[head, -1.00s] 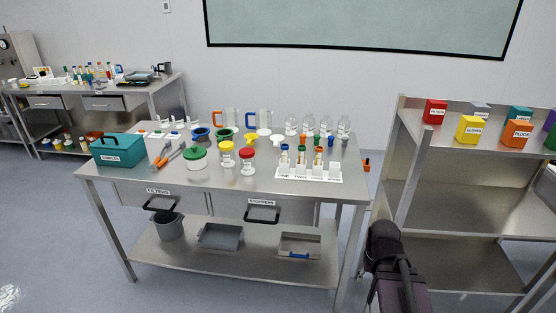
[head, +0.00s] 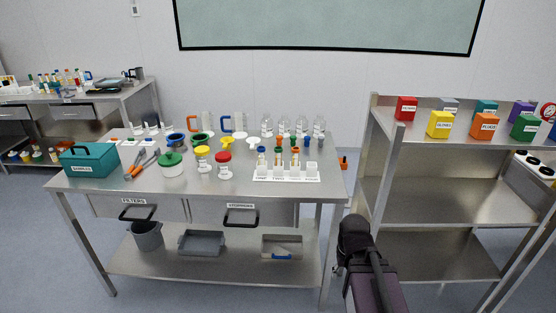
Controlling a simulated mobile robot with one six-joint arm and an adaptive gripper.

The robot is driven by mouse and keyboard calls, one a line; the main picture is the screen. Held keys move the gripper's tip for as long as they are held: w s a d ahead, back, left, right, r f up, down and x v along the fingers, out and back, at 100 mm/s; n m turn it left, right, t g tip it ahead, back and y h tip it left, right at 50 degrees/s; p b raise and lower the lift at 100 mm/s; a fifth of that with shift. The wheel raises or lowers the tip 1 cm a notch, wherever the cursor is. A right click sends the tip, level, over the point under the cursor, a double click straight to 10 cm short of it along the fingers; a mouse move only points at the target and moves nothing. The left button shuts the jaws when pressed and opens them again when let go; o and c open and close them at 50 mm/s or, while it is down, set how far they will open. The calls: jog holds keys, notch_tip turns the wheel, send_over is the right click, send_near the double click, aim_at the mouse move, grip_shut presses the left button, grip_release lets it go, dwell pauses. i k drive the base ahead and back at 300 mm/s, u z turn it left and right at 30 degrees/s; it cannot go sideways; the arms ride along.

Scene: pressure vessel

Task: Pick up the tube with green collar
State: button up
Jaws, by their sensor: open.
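The tube with a green collar (head: 279,160) stands upright in a white rack (head: 286,179) on the steel table, between a blue-collared tube (head: 262,160) on its left and an orange-collared tube (head: 295,160) on its right. The rack hides the lower part of the tube. My gripper (head: 340,269) shows only as a small dark shape beside my arm at the lower right, below the table top and well apart from the tube. It is open, with nothing visible in it.
Clear bottles (head: 284,126) stand behind the rack, with small stoppers between. Red-lidded (head: 224,168) and yellow-lidded jars (head: 203,162) stand to its left. The table (head: 225,184) is bare in front. A shelf unit (head: 440,195) with coloured boxes stands to the right.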

aim_at(278, 151)
jog(key=z, duration=0.25)
jog(key=i, duration=1)
jog(key=u, duration=0.25)
